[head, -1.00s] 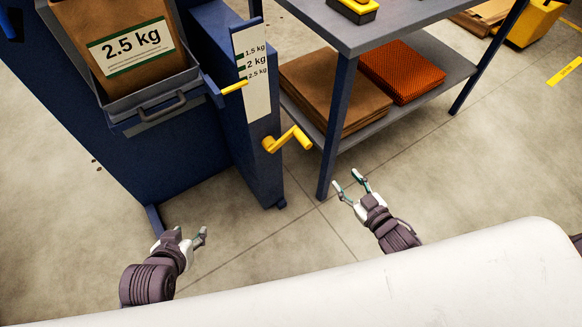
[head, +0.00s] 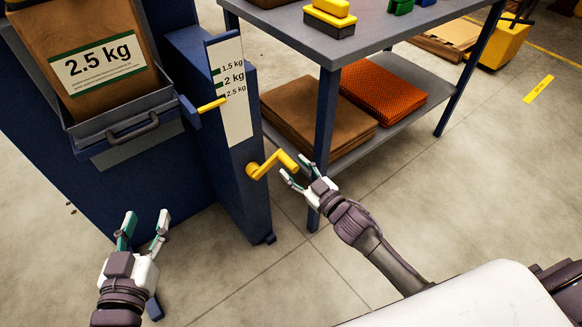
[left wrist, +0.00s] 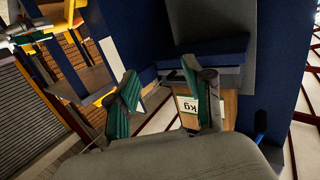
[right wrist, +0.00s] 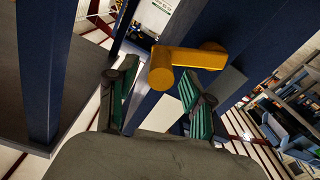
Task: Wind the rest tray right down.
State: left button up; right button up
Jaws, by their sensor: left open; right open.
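The grey rest tray (head: 105,137) holds a brown paper bag (head: 70,27) labelled 2.5 kg, upper left in the head view. A yellow pointer (head: 212,104) lies close to the 2.5 kg mark, the lowest on the white scale plate (head: 233,110). A yellow crank (head: 268,166) sticks out of the blue post below it. My right gripper (head: 292,170) is open at the crank's handle end; in the right wrist view the handle (right wrist: 161,70) appears between and beyond the fingers, not gripped. My left gripper (head: 147,216) is open and empty, below the tray.
A grey table (head: 300,35) with a blue leg (head: 326,115) stands right of the post, close to my right gripper. Its lower shelf (head: 415,75) holds brown sacks (head: 320,120) and orange net bags (head: 385,92). The floor in front is clear.

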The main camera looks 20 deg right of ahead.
pick_arm(q)
jog(key=shift+w+d+r+t, duration=0.15)
jog(key=shift+r+t, duration=0.25)
jog(key=shift+r, duration=0.25)
jog(key=shift+d+r+t, duration=0.1)
jog(key=shift+r+t, duration=0.3)
jog(key=shift+r, duration=0.2)
pick_arm(e)
jog(key=shift+x, duration=1.1)
grip_shut()
